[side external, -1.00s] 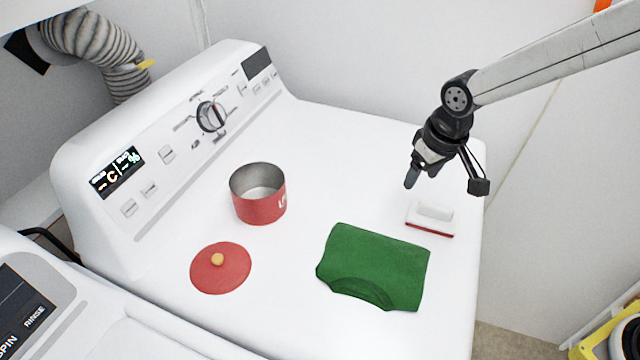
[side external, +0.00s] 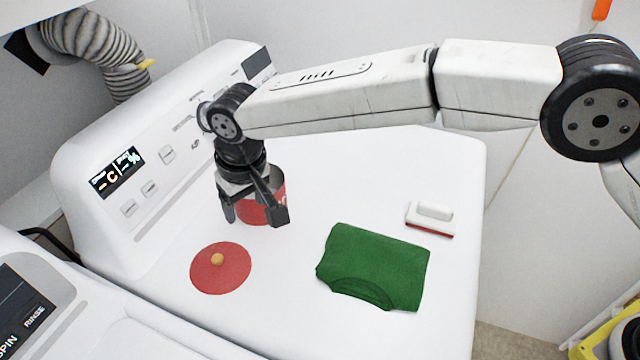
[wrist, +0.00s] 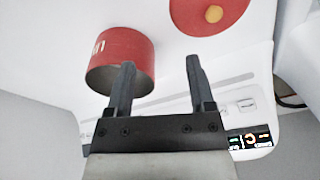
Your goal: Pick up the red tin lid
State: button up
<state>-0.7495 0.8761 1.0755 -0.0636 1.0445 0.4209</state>
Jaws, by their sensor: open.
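The red tin lid (side external: 221,269) is a flat red disc with a small tan knob (side external: 217,259), lying on the white machine top at the lower left of the side view. In the wrist view the lid (wrist: 196,19) is at the top, partly cut off. The red tin (side external: 262,208) stands behind and to the right of the lid, partly hidden by my gripper in the side view; it also shows in the wrist view (wrist: 127,48). My gripper (side external: 256,222) is open and empty, in front of the tin in the side view, apart from the lid.
A folded green shirt (side external: 375,267) lies right of the lid. A white brush with a red base (side external: 431,218) lies farther right. The control panel with its display (side external: 117,172) rises at the left. The white machine top (side external: 380,175) is clear between them.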

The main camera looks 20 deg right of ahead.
send_near(217, 257)
jog(key=f, duration=0.1)
jog(key=shift+w+a+f+n, duration=0.1)
jog(key=shift+f+n, duration=0.05)
jog(key=shift+f, duration=0.55)
jog(key=shift+w+a+f+n, duration=0.15)
jog(key=shift+f, duration=0.6)
jog(key=shift+w+f, duration=0.15)
jog(key=shift+f, duration=1.1)
jog(key=shift+w+f, duration=0.2)
jog(key=shift+f, duration=1.1)
grip_shut()
